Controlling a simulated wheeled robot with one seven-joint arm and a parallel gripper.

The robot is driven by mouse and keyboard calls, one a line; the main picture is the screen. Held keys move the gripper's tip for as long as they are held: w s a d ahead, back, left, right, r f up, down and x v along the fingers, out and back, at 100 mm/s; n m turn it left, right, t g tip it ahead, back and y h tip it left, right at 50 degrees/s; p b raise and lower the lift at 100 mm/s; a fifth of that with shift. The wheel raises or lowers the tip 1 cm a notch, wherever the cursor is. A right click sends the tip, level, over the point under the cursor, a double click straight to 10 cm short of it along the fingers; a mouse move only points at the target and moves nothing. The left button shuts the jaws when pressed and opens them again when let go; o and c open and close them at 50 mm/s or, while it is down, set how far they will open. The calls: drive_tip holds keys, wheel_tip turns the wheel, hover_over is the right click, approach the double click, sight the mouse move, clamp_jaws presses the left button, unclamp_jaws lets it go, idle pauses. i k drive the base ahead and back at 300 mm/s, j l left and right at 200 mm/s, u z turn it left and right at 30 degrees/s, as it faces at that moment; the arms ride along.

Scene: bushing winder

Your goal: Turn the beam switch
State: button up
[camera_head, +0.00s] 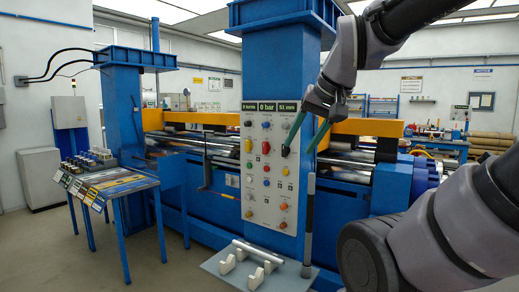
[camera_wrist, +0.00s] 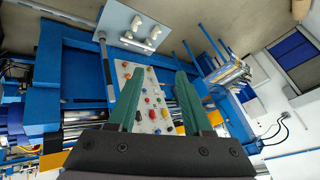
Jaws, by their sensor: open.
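A pale control panel (camera_head: 272,206) with several coloured buttons and knobs is on the front of the blue machine column. Its labels are too small to read, so I cannot tell which control is the beam switch. My gripper (camera_head: 298,150) is open, its two green fingers pointing down in front of the panel's right side. In the head view one fingertip overlaps the panel's right edge. In the wrist view my gripper (camera_wrist: 158,75) is empty, and the panel (camera_wrist: 139,78) shows between the spread fingers, some way beyond them. I see no contact with any control.
A display (camera_head: 270,106) reads "0 bar" above the panel. A dark upright post (camera_head: 309,225) stands right of the panel. Below is a grey plate (camera_head: 222,266) with white supports and a bar. A blue table (camera_head: 118,186) with cards and small parts stands left.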

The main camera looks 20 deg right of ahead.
sight(249, 145)
drive_tip(key=z, duration=0.15)
drive_tip(key=i+j+u, duration=0.25)
drive_tip(key=i+j, duration=0.4)
drive_tip(key=j, duration=0.15)
